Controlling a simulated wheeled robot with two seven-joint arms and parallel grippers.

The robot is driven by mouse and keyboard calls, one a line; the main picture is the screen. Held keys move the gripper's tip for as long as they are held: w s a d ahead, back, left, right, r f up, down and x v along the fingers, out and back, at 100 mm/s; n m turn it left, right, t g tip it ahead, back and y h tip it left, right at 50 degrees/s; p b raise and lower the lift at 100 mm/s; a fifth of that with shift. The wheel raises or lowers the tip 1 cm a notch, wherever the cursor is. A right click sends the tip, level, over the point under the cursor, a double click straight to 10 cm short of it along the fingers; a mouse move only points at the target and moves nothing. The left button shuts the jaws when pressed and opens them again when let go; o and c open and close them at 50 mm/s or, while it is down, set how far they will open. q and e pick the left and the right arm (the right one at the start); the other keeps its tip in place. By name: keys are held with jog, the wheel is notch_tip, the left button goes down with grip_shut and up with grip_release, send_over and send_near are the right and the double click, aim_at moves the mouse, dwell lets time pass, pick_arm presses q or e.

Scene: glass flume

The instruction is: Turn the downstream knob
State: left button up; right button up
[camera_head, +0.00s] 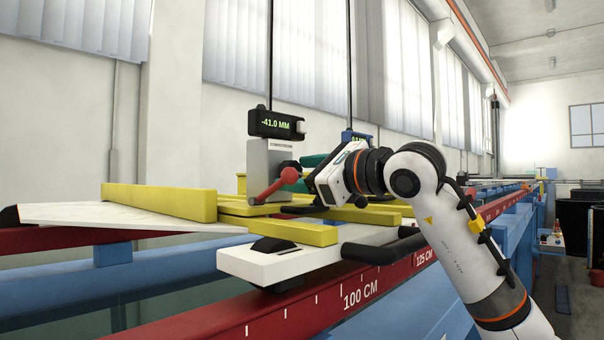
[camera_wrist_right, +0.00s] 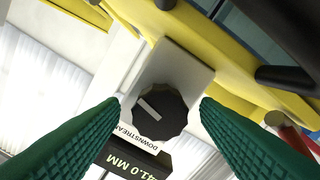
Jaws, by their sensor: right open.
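The downstream knob (camera_wrist_right: 158,111) is dark and faceted with a pale line on its face. It sits on a light grey block (camera_wrist_right: 182,68) labelled DOWNSTREAM; the block also shows in the head view (camera_head: 264,160). A black display (camera_head: 276,124) above it reads -41.0 MM. My right gripper (camera_wrist_right: 160,103) is open, with one green finger on each side of the knob and gaps between them in the picture. I cannot tell whether the fingertips reach the knob's depth. In the head view the right gripper partly hides the knob. My left gripper is not in view.
Yellow bars (camera_head: 160,201) and a white carriage plate (camera_head: 268,262) lie in front. A red rail (camera_head: 330,301) marked 100 CM runs along the front. A blue-framed display (camera_head: 356,137) is behind my wrist.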

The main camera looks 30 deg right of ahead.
jog(key=b+v, duration=0.3)
jog(key=v, duration=0.9)
dwell(1.0)
